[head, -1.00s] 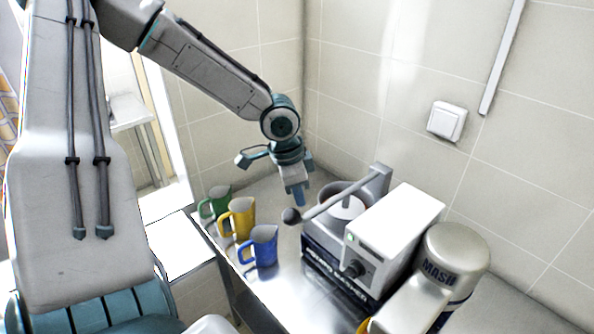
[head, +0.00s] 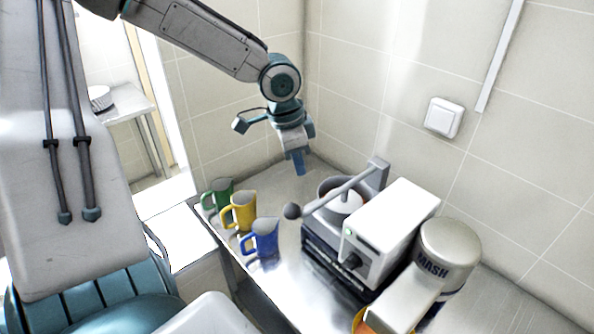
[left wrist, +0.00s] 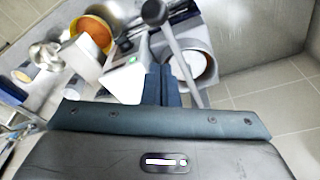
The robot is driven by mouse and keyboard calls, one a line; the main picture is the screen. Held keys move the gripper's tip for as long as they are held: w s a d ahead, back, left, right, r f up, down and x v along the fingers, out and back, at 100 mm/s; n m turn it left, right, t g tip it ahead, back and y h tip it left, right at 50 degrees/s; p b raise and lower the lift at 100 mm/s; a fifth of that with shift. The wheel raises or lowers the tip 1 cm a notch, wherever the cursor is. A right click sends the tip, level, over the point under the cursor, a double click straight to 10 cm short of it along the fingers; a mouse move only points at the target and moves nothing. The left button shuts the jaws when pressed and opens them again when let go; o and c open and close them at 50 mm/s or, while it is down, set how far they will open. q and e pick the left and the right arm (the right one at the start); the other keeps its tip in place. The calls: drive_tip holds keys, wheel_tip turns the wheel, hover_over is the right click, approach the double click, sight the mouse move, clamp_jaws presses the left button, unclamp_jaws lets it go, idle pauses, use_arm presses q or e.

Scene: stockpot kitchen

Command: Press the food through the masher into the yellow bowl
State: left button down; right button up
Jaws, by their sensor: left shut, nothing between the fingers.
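The masher (head: 392,222) stands on the steel counter, with a white box, a grey hopper and a silver cylinder marked MASH. Its grey lever (head: 335,194) slants across the hopper and ends in a dark knob (head: 292,211). A white plunger sits in the hopper. The yellow bowl (head: 358,318) is mostly hidden behind the masher's spout at the bottom edge. The left wrist view shows the yellow bowl (left wrist: 106,42) with orange food inside. My left gripper (head: 299,166) is shut and empty, above and behind the knob, apart from the lever. My right gripper is out of view.
Green (head: 217,194), yellow (head: 239,212) and blue (head: 262,238) jugs stand in a row left of the masher, near the counter's edge. A tiled wall with a white switch (head: 444,118) rises behind. The counter behind the jugs is clear.

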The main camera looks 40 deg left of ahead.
use_arm(q)
wheel_tip(320, 180, up, 6)
idle(0.6)
idle(0.8)
drive_tip(key=t+h+b, duration=0.1)
drive_tip(key=t+b, duration=0.1)
hover_over(294, 206)
drive_tip(key=shift+f, duration=3.05)
drive_tip(key=f+b, duration=0.6)
drive_tip(key=b, duration=0.1)
drive_tip(key=shift+s+a+f, duration=0.25)
drive_tip(key=shift+a+f, duration=0.1)
drive_tip(key=shift+f, duration=0.2)
drive_tip(key=shift+s+f+b, duration=0.1)
drive_tip(key=shift+f+b, duration=0.75)
drive_tip(key=shift+b, duration=0.15)
